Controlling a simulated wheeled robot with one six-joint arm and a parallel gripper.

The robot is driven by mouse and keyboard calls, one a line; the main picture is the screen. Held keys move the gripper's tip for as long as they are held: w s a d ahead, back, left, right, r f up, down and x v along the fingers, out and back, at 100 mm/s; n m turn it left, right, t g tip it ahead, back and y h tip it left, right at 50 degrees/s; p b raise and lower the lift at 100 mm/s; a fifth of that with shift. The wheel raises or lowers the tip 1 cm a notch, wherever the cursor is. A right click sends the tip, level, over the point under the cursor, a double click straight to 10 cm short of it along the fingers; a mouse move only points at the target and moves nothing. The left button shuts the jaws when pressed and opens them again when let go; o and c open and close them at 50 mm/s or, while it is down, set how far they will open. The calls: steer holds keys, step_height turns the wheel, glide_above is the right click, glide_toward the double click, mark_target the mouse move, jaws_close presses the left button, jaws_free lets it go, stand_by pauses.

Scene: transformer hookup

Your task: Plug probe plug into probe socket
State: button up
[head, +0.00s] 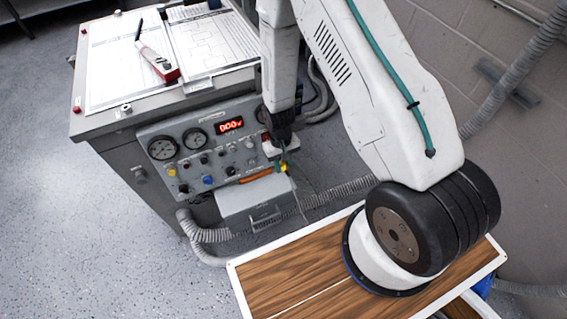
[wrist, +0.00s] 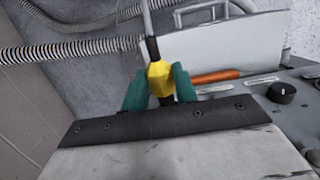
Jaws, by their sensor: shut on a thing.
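My gripper (wrist: 160,88) has green fingers closed around a yellow plug, the probe plug (wrist: 159,76), with a dark cable end and a grey cable leading away from it. In the head view the gripper (head: 279,153) is in front of the right part of the console's control panel (head: 205,152), and the yellow plug (head: 284,168) shows as a small spot below it. The panel carries several coloured sockets and knobs at its lower left. I cannot tell which one is the probe socket. The plug's front end is hidden by the gripper in the wrist view.
A grey box (head: 254,200) juts out below the panel, with an orange handle-like bar (head: 256,175) above it. Ribbed hoses (head: 335,192) run behind. A wooden board (head: 290,288) is at the front.

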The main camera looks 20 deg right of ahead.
steer(key=shift+w+f, duration=0.2)
steer(key=shift+w, duration=1.25)
steer(key=o, duration=1)
steer(key=shift+s, duration=0.1)
steer(key=shift+s+r, duration=0.2)
steer(key=shift+s, duration=1)
steer(key=shift+s+r, duration=0.2)
steer(key=shift+s, duration=1)
steer(key=r, duration=0.2)
steer(key=w+r, duration=0.1)
steer(key=r, duration=0.4)
steer(key=shift+w+r, duration=0.15)
steer(key=shift+r, duration=0.2)
